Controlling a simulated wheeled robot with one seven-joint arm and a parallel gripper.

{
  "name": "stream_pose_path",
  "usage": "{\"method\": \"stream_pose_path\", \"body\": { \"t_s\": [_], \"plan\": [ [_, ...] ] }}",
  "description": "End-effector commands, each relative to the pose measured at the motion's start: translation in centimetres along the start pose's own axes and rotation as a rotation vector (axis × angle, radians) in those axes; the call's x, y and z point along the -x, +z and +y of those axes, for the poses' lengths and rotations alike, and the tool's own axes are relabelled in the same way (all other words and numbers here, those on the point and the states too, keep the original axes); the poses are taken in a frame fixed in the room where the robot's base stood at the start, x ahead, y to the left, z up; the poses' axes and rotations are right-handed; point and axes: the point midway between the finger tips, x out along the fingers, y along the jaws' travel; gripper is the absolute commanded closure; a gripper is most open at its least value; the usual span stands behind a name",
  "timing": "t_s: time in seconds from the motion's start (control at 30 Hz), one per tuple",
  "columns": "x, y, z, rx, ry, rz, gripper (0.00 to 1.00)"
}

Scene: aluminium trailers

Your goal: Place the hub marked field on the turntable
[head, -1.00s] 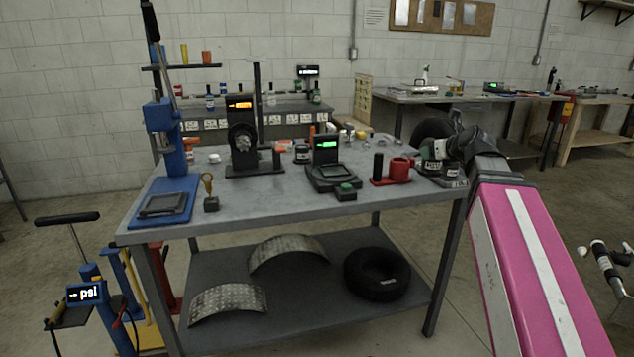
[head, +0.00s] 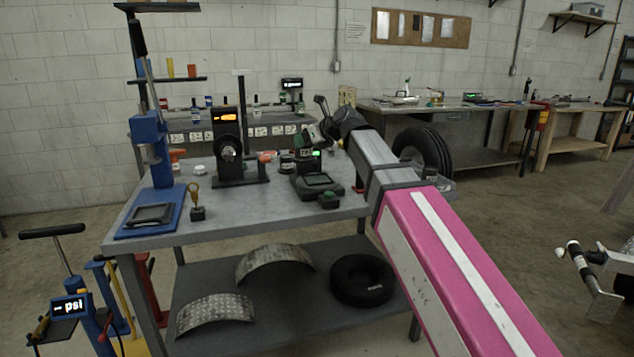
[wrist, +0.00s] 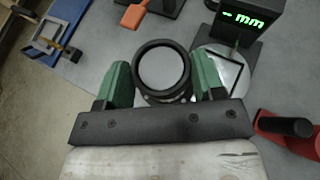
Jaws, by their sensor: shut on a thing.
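My gripper (wrist: 163,88) has two green fingers shut on a dark round hub (wrist: 162,72) with a grey top face, seen from above in the wrist view. No marking on it can be read from this angle. To its right is a device with a green "mm" display (wrist: 243,22) and a round silver plate (wrist: 236,70), which appears to be the turntable; the fingers partly hide it. The hub appears to be above the table, left of the plate. In the head view my gripper (head: 305,138) is above the bench, behind the black display device (head: 318,184), with the hub hard to separate there.
The bench (head: 250,208) holds a blue press (head: 150,150) at left and a black stand with an orange display (head: 226,150). A red holder with a black post (wrist: 290,130) is at right in the wrist view. An orange-handled tool (wrist: 133,14) lies beyond the hub.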

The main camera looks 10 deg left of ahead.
Motion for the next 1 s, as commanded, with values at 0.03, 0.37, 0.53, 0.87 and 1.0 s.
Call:
{"method": "stream_pose_path", "body": {
  "t_s": [0.03, 0.37, 0.53, 0.87, 1.0],
  "plan": [
    [-0.5, 0.6, 0.6, 0.005, 0.011, -0.003, 0.87],
    [-2.2, 0.1, -0.8, 0.013, 0.03, -0.001, 0.87],
    [-3.4, -1.4, -3.9, 0.012, 0.031, -0.001, 0.87],
    [-5.4, -3.9, -9.1, 0.013, 0.031, -0.002, 0.87],
    [-5.7, -4.4, -9.9, 0.015, 0.031, -0.003, 0.87]
  ]
}}
